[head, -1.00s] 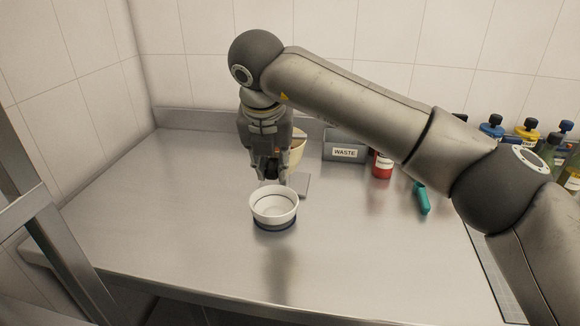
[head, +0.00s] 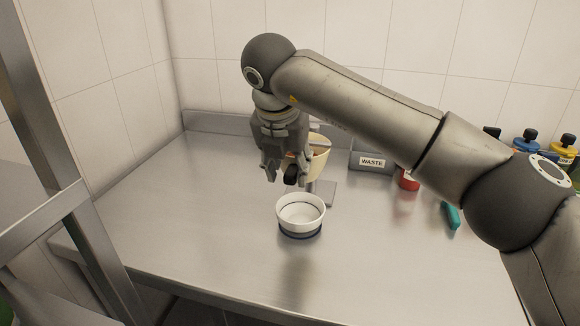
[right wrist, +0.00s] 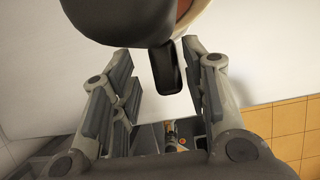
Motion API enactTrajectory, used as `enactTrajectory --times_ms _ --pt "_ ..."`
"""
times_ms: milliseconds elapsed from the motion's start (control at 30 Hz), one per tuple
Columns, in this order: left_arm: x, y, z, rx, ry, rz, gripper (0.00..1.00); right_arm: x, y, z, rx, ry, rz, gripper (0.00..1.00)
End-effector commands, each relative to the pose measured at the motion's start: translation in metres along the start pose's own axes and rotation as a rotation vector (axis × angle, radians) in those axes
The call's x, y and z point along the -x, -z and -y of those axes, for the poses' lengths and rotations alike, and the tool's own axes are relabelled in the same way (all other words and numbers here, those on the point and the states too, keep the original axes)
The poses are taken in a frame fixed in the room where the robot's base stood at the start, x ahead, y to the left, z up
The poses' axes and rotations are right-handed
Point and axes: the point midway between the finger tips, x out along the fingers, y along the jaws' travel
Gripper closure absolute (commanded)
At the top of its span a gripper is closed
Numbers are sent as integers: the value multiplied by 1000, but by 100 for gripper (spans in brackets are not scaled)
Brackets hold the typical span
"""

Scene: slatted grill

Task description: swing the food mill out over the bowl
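The food mill (head: 320,158), a cream-coloured vessel, stands behind my right gripper, which partly hides it. A grey base plate (head: 325,191) shows below it. The white bowl (head: 301,213) with a dark blue foot sits upright on the counter in front. My right gripper (head: 282,180) is above and behind the bowl, fingers pointing down. In the right wrist view its fingers (right wrist: 163,95) are apart, with a black grip (right wrist: 168,79) between them and visible gaps beside it. A dark rounded part fills the top there; I cannot tell which part. My left gripper is not in view.
A grey WASTE bin (head: 371,161), a red container (head: 408,180) and a teal-handled tool (head: 450,215) lie to the right, partly behind my arm. Bottles (head: 524,142) stand at far right. A metal frame (head: 62,200) rises at left. The counter's left side is clear.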

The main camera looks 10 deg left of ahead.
Motion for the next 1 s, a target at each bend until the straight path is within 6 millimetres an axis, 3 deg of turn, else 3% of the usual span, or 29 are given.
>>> enactTrajectory --times_ms 367,467,800,1000 --pt "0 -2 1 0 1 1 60 4 0 1 4 4 0 55" --pt "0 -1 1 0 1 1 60 18 0 0 4 2 1 55" --pt "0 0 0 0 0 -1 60 88 0 -1 3 3 2 55" --pt "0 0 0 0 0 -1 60 114 0 -1 3 3 0 55"
